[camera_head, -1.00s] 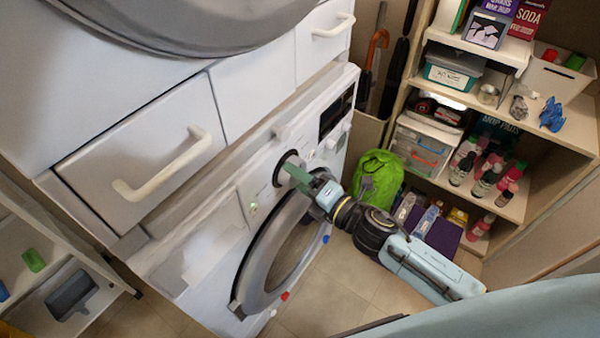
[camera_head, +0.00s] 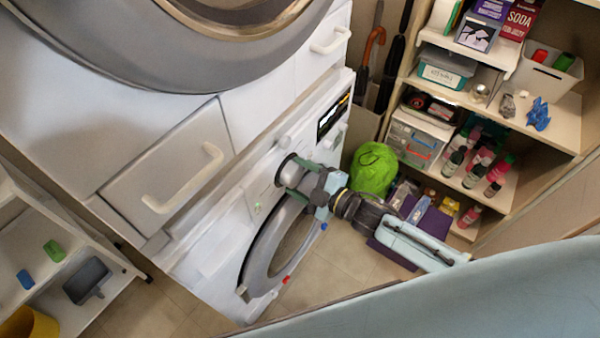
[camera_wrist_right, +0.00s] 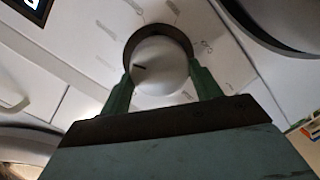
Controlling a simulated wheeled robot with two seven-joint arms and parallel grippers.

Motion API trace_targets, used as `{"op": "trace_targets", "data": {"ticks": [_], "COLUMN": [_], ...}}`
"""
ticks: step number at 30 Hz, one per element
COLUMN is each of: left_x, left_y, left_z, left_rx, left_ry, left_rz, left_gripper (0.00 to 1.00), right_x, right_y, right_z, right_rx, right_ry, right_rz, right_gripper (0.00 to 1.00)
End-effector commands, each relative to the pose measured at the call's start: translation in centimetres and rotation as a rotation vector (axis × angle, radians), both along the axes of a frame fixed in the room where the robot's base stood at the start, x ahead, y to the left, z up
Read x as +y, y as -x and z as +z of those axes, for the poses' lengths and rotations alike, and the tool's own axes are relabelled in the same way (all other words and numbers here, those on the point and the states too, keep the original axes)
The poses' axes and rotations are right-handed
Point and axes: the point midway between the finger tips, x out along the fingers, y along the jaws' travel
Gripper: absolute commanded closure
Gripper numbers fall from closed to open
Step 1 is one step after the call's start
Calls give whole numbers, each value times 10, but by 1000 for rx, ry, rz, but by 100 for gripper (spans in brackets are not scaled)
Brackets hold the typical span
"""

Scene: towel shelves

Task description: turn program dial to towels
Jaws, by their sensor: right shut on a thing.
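The white washing machine (camera_head: 222,222) stands under the upper machine, with its control panel facing my right arm. The round program dial (camera_wrist_right: 160,68) is white with a dark ring and a short dark mark, and marks are printed on the panel around it. My right gripper (camera_head: 290,178) is at the panel. In the right wrist view its green fingers (camera_wrist_right: 160,85) lie on either side of the dial, shut on it. The panel lettering is too blurred to read. My left gripper is not in view.
The washer's round door (camera_head: 262,262) is below my right gripper. A drawer with a white handle (camera_head: 183,178) is above left. A green bag (camera_head: 373,170) stands on the floor right of the washer, beside shelves (camera_head: 545,120) of bottles and boxes. Shelves with small items are at the lower left.

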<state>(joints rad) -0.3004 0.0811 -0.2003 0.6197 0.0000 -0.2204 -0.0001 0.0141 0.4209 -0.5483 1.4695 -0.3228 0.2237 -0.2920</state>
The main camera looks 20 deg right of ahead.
Motion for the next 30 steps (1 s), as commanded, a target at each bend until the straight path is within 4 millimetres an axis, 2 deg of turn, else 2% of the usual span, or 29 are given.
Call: {"op": "trace_targets", "data": {"ticks": [12, 28, 29, 30], "left_x": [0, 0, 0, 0], "left_y": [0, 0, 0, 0], "left_z": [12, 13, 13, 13], "left_rx": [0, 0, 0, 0], "left_ry": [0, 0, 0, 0], "left_rz": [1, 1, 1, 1], "left_gripper": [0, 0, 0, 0], "right_x": [-2, -1, -1, -1], "right_y": [-1, -1, -1, -1], "right_z": [2, 1, 1, 1], "right_rx": [107, 120, 120, 119], "right_ry": [-138, -155, -155, -154], "right_rz": [1, 0, 0, 0], "right_gripper": [60, 60, 34, 29]}}
